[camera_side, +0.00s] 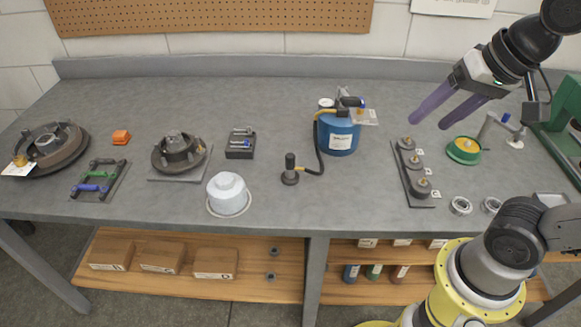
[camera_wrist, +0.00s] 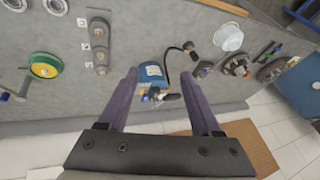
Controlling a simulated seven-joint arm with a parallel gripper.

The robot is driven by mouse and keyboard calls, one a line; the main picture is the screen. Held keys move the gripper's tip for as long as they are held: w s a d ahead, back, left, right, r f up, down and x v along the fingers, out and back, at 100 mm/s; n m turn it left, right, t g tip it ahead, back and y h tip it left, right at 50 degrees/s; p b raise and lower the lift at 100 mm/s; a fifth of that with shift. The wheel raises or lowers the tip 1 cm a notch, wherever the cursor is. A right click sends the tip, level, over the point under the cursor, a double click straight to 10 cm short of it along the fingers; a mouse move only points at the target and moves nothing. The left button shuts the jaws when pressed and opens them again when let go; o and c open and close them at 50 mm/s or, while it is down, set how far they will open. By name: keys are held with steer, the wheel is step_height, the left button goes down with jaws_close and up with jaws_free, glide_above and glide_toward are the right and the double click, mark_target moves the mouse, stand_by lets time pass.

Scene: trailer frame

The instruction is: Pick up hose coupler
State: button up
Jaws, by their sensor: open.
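A dark upright cylinder on a round base, which looks like the hose coupler (camera_side: 290,163), stands on the bench left of a blue tank (camera_side: 338,137). A hose runs from the tank to its base. My gripper (camera_side: 428,123) has two purple fingers, spread apart and empty. It is high above the bench, right of the tank and well away from the coupler. In the wrist view the tank (camera_wrist: 152,73) appears between the fingers.
A plate with several dark knobs (camera_side: 411,167) and a green wheel (camera_side: 464,150) lie beneath and right of my gripper. A white domed part (camera_side: 227,191) stands left of the coupler. Bare bench surrounds the coupler's front; a pegboard wall (camera_side: 210,14) is behind.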

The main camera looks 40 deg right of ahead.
steer(key=w+a+r+m+g, duration=0.1)
steer(key=w+r+m, duration=0.4)
steer(key=w, duration=0.5)
steer(key=m+g, duration=0.4)
steer(key=m, duration=0.1)
glide_above(290, 155)
step_height(290, 155, down, 22)
steer(key=shift+s+d+r, duration=0.15)
steer(key=shift+r, duration=0.05)
steer(key=shift+f, duration=2.9)
jaws_close()
